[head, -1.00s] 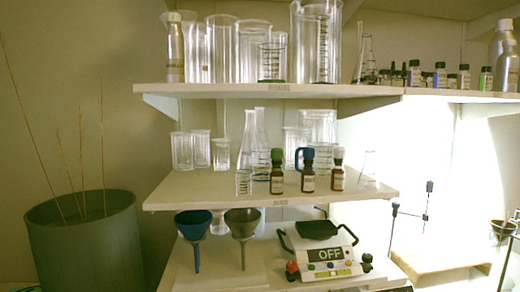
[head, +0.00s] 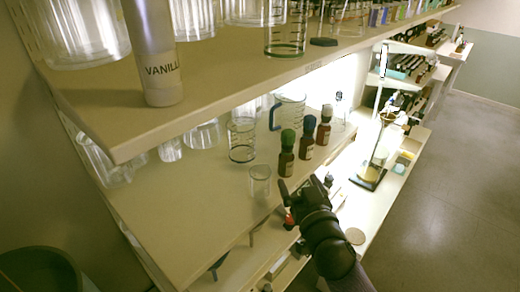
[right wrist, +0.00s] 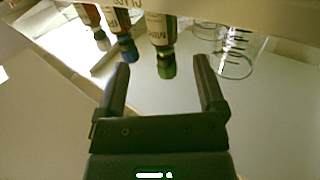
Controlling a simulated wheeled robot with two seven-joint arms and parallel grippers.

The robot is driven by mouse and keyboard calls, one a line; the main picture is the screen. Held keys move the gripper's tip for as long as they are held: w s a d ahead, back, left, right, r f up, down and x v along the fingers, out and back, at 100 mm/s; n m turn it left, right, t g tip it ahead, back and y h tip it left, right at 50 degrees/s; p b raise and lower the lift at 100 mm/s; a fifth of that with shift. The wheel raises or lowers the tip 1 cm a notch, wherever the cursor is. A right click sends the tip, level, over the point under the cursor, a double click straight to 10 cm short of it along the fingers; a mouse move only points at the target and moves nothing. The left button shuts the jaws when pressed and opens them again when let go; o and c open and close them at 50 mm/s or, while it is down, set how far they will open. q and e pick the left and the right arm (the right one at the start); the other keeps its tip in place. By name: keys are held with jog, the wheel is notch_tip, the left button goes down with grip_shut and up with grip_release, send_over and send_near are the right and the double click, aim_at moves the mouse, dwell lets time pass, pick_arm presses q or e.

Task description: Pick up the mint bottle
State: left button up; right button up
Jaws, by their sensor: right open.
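The mint bottle is a brown bottle with a green cap (head: 287,155), upright on the middle shelf, the nearest of three capped bottles in a row. In the right wrist view, where the scene appears upside down, the mint bottle (right wrist: 160,40) with a partly readable label lies in line with the gap between the fingers. My right gripper (head: 303,188) is at the shelf's front edge, just short of the bottle. Its open fingers (right wrist: 161,66) hold nothing. My left gripper is out of view.
A blue-capped bottle (head: 307,140) and a white-capped bottle (head: 324,124) stand beside it. A small clear beaker (head: 260,182) is close on the other side, with a larger graduated beaker (head: 241,140) behind. The upper shelf (head: 220,85) overhangs them and holds a vanilla bottle (head: 157,75).

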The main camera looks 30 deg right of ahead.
aim_at(288, 162)
jog(key=p+x, duration=0.1)
jog(key=x, duration=0.9)
jog(key=shift+w+r, duration=0.1)
jog(key=shift+c, duration=0.7)
grip_shut()
